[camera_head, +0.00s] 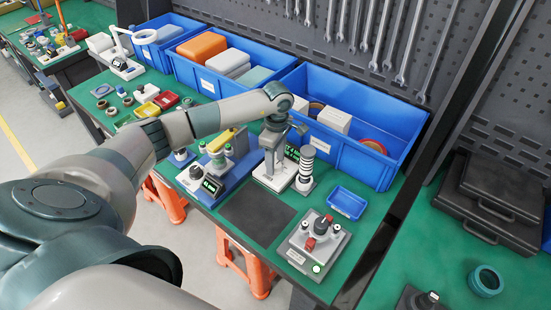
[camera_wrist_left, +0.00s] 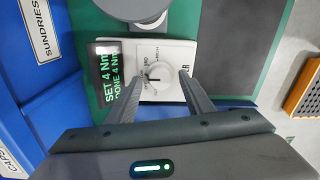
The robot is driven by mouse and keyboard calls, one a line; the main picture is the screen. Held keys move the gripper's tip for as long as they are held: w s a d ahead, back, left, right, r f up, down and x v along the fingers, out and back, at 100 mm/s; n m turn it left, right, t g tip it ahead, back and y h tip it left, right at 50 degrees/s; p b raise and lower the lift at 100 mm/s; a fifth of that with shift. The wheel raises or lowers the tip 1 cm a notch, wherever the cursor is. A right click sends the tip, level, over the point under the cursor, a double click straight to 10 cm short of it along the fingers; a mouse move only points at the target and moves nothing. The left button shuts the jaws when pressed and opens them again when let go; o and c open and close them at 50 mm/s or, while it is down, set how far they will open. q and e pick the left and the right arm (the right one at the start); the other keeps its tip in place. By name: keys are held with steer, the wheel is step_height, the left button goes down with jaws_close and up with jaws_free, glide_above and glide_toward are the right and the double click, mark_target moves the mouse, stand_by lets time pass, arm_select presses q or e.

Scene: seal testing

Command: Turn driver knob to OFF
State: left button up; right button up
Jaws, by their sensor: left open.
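The driver knob (camera_wrist_left: 159,73) is a round grey dial on a white panel (camera_wrist_left: 182,57) in the left wrist view. Small lettering rings it, too small to read surely. In the head view my left gripper (camera_head: 272,138) is over the driver unit (camera_head: 278,180) and hides the knob. My right gripper is not in view.
Blue bins (camera_head: 350,150) stand behind the driver. A striped cylinder (camera_head: 305,165) stands close on its right, and a blue fixture (camera_head: 215,180) on its left. A dark mat (camera_head: 257,212), a small blue tray (camera_head: 347,203) and a grey fixture (camera_head: 314,245) lie nearer.

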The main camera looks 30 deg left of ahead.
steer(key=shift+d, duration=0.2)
arm_select(q)
steer(key=shift+c, duration=1.2)
steer(key=c, duration=0.8)
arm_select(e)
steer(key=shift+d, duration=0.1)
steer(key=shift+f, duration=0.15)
arm_select(q)
steer(key=shift+f+n+b, duration=0.15)
steer(key=shift+n+b, duration=1.3)
steer(key=shift+n, duration=0.45)
steer(key=n+b, duration=0.1)
steer(key=n, duration=0.1)
steer(key=shift+s+n, duration=0.1)
steer(key=shift+n, duration=0.3)
steer(key=shift+n+b, duration=0.5)
steer(key=shift+n, duration=0.1)
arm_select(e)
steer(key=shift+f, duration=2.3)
arm_select(q)
steer(key=shift+r, duration=0.2)
